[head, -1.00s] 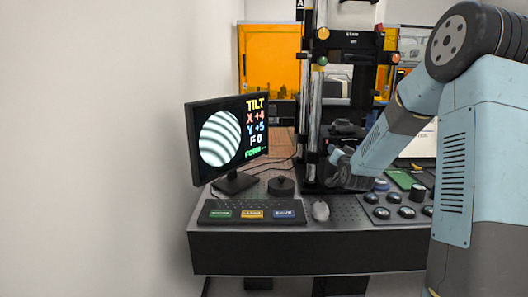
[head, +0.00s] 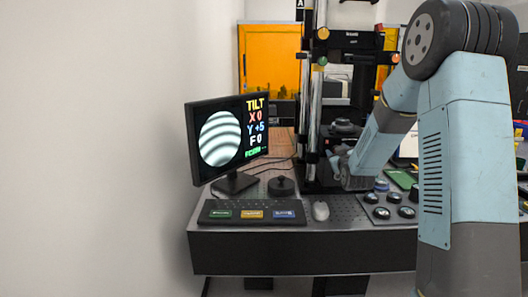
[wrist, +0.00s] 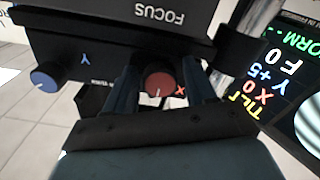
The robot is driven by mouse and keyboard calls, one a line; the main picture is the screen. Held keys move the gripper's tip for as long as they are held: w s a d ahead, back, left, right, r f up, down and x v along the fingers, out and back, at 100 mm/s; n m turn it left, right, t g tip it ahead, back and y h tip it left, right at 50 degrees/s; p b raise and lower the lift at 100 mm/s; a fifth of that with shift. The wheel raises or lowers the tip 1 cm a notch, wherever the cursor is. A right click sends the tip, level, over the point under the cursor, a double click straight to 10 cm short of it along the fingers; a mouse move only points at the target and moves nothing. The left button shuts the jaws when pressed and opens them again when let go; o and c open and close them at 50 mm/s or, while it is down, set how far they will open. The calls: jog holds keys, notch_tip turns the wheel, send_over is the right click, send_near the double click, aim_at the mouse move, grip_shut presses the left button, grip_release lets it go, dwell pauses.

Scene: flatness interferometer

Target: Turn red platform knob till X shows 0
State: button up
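The red platform knob (wrist: 159,84) sits under the FOCUS block in the wrist view, beside a small red X label. The two fingers of my gripper (wrist: 160,80) stand on either side of the knob and appear closed on it. A white mark shows on the knob's face. In the head view the monitor (head: 228,138) reads TILT, X 0, Y +5, F 0, with curved fringes on the round picture. My gripper (head: 340,163) is at the instrument's platform there, and the red knob is hidden from that view.
A blue knob (wrist: 45,78) marked Y is to the left in the wrist view. The instrument's post (head: 314,95) rises beside my gripper.

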jog(key=s, duration=0.6)
dwell(0.7)
dwell(1.0)
dwell(0.5)
jog(key=s+a+r+m+g, duration=0.1)
jog(key=s+r+g, duration=0.25)
jog(key=s, duration=0.35)
jog(key=s+a+r+m+g, duration=0.15)
jog(key=s+r, duration=0.25)
jog(key=s, duration=0.4)
jog(key=s+a+m+g, duration=0.1)
jog(key=s+g, duration=0.6)
jog(key=s, duration=1.9)
jog(key=shift+s+a+r+m, duration=0.15)
jog(key=shift+s+r+m, duration=0.2)
jog(key=shift+m, duration=0.2)
